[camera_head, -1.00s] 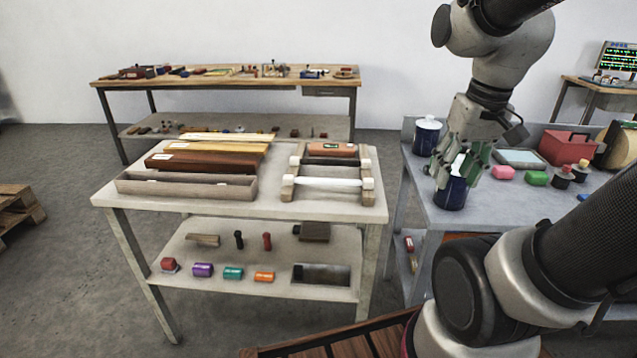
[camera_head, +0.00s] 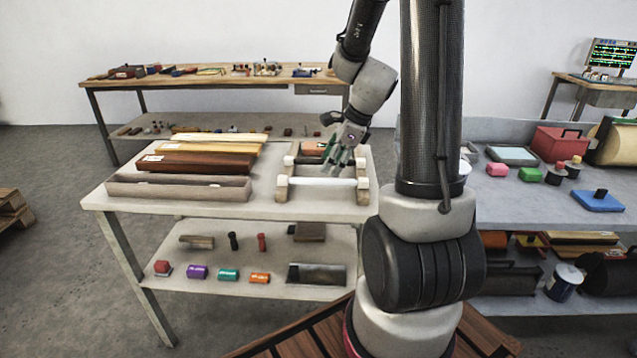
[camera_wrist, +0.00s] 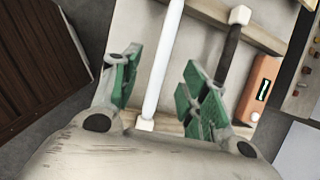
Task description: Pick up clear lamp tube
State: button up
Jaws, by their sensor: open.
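The lamp tube (camera_head: 322,183) looks white, with pale end caps. It lies across the front of a wooden rack (camera_head: 362,191) on the pale table. In the wrist view the tube (camera_wrist: 164,58) runs lengthwise between my two green fingers, with its near cap low in the picture. My gripper (camera_head: 341,158) is open and empty above the rack, pointing down; in the wrist view its fingers (camera_wrist: 161,82) are apart on either side of the tube. I cannot tell whether they touch it.
A dark rod (camera_wrist: 231,47) and an orange block (camera_wrist: 261,86) lie beside the tube, close to my right finger in the wrist view. Long wooden pieces and a grey trough (camera_head: 178,188) lie left of the rack. My arm hides part of the right workbench (camera_head: 515,188).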

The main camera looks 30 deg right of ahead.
aim_at(323, 182)
jog(key=x, duration=0.6)
jog(key=shift+w+d+f, duration=0.15)
jog(key=shift+w+f, duration=0.1)
jog(key=shift+f, duration=0.1)
jog(key=shift+c, duration=0.3)
grip_shut()
